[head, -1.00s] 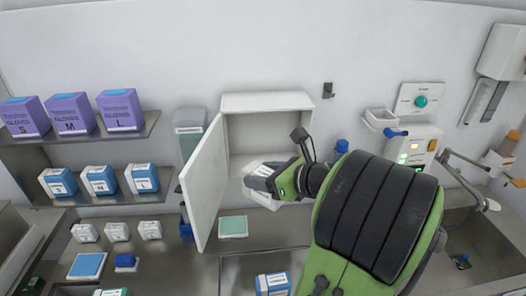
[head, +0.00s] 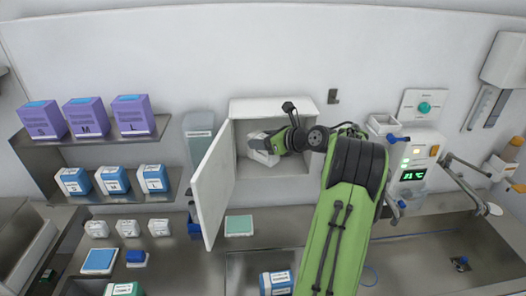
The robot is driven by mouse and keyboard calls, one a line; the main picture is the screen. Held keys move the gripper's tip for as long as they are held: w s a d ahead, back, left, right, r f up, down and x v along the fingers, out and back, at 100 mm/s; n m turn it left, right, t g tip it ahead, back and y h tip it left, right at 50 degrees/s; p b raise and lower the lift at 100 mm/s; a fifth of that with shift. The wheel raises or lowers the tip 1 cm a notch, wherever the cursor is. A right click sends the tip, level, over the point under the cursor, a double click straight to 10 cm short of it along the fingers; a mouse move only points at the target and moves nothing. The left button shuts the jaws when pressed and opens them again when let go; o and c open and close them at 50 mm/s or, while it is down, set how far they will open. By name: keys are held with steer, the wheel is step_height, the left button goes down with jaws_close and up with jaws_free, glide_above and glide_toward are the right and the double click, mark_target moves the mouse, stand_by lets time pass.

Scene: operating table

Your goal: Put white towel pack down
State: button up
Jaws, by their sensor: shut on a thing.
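My gripper (head: 272,143) reaches into the open white wall cabinet (head: 295,104) in the middle of the head view. It is shut on the white towel pack (head: 263,157), which is inside the cabinet opening towards its left side. The gripper and wrist hide part of the pack. I cannot tell whether the pack touches the cabinet floor.
The cabinet door (head: 213,188) stands open to the left of the opening. Shelves with purple glove boxes (head: 86,117) and blue boxes (head: 113,180) are further left. A device with a green display (head: 412,174) is to the right. A blue-white box (head: 276,283) stands below.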

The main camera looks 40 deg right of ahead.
mark_target(263, 155)
step_height(263, 155, down, 6)
steer(key=shift+a+r, duration=0.1)
steer(key=shift+r, duration=0.15)
steer(key=shift+w+d+f, duration=0.15)
steer(key=shift+w+d, duration=0.1)
steer(key=shift+d, duration=0.05)
steer(key=shift+s+a, duration=0.1)
steer(key=o, duration=1.1)
steer(key=shift+f, duration=0.15)
steer(key=v, duration=1.2)
steer(key=shift+b, duration=0.3)
